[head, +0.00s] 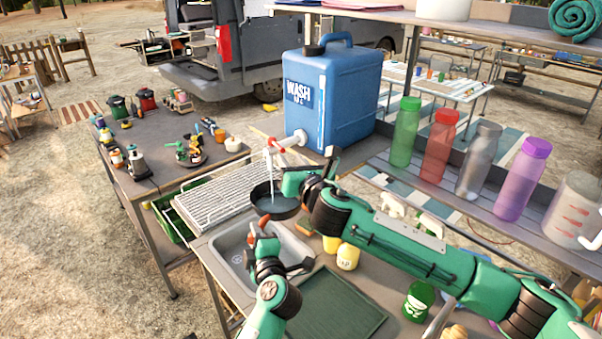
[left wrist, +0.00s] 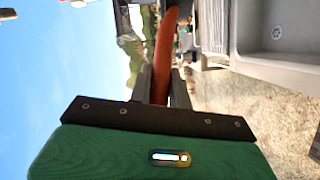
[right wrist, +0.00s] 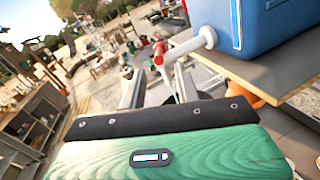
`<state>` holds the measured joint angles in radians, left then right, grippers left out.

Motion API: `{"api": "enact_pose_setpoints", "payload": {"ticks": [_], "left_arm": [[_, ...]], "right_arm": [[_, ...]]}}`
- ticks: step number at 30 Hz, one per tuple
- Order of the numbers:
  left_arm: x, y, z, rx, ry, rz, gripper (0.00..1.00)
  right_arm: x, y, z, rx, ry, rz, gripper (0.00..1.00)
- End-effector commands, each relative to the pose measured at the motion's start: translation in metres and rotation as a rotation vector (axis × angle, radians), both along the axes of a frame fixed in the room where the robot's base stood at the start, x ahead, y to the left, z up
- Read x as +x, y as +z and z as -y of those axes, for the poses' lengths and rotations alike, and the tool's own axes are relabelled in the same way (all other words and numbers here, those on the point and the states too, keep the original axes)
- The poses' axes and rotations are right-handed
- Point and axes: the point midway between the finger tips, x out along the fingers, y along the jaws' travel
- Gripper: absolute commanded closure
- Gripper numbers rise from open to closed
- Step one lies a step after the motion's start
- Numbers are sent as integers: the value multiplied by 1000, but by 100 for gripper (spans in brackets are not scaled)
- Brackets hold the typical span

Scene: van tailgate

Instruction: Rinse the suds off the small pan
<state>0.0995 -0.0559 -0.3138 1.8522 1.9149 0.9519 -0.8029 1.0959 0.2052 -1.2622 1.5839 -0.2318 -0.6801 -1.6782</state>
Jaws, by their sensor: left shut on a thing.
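The small dark pan (head: 265,203) is under the tap's spout beside the sink, and a thin white stream of water (head: 272,178) falls into it. I cannot make out suds on it. My left gripper (head: 262,243) is shut on an orange-red handle, seen between its fingers in the left wrist view (left wrist: 166,50); it appears to be the pan's handle. The red tap lever (head: 281,144) sits on the white spout of the blue wash container (head: 340,95). My right gripper (right wrist: 157,82) has its fingers apart and empty, with the red lever beyond them.
The grey sink basin (head: 238,262) lies below the pan. A wire drying rack (head: 212,208) is to its left, a green mat (head: 330,305) to its right. Several coloured bottles (head: 438,145) stand on the right shelf.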

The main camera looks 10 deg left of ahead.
Motion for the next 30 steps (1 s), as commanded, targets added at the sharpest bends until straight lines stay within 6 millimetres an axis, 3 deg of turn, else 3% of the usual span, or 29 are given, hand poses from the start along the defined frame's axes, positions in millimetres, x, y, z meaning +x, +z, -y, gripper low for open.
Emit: {"api": "enact_pose_setpoints", "payload": {"ticks": [6,12,30], "left_arm": [[0,1,0,0,-1,4,100],[0,1,0,0,-1,4,100],[0,2,0,0,-1,4,100]], "right_arm": [[-27,-1,19,-1,0,-1,68],[-41,-1,28,-1,0,-1,68],[-43,-1,30,-7,0,4,68]]}}
